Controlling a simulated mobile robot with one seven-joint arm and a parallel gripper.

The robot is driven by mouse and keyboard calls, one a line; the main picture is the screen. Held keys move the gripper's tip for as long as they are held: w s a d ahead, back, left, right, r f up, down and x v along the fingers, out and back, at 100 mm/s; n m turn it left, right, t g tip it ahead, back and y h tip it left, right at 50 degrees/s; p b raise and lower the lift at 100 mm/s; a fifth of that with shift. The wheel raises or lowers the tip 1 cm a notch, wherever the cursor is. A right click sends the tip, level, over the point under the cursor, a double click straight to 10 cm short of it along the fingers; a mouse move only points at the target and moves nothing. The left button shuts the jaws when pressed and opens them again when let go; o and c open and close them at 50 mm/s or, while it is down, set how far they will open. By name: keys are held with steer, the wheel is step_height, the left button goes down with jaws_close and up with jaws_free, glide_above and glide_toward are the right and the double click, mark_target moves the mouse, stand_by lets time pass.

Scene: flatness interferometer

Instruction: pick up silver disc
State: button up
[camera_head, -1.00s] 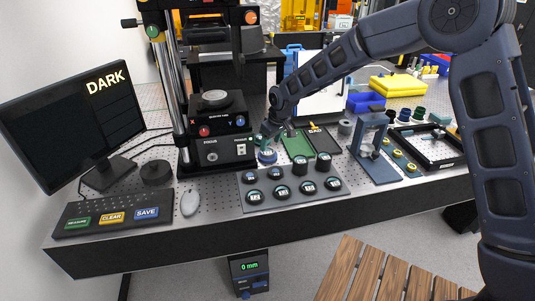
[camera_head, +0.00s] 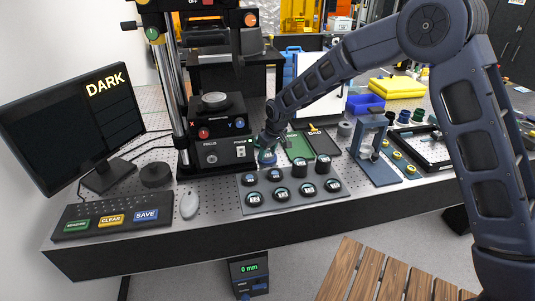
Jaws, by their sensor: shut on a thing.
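My gripper (camera_head: 266,149) is at the blue round holder (camera_head: 267,160) on the bench, just right of the dark instrument base. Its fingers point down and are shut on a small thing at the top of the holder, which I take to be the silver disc. The disc is mostly hidden by the fingers and too small to make out clearly. I cannot tell whether it is clear of the holder.
A grey tray (camera_head: 243,200) with several dark labelled pucks lies in front of my gripper. A green mat (camera_head: 299,147) and a dark BAD mat (camera_head: 321,141) lie to its right. The instrument (camera_head: 222,151) stands close on the left. A blue-grey frame (camera_head: 362,150) stands farther right.

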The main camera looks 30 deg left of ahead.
step_height(320, 180, up, 20)
steer(key=f, duration=0.1)
steer(key=s+d+r+m, duration=0.2)
steer(key=s+d+r, duration=0.4)
steer(key=s+r, duration=0.65)
steer(key=s+d+r+m+t, duration=0.1)
steer(key=s+d+r, duration=0.65)
steer(key=s, duration=0.85)
steer(key=s+d+r+m, duration=0.2)
steer(key=s+d+r, duration=0.2)
steer(key=s+r, duration=0.9)
glide_above(205, 29)
steer(key=d, duration=0.1)
steer(key=shift+s+d+f, duration=0.1)
steer(key=shift+s+f, duration=0.15)
steer(key=shift+s, duration=0.2)
steer(key=shift+f+h, duration=0.2)
steer(key=shift+h, duration=0.1)
steer(key=shift+f, duration=0.55)
steer(key=shift+f, duration=0.15)
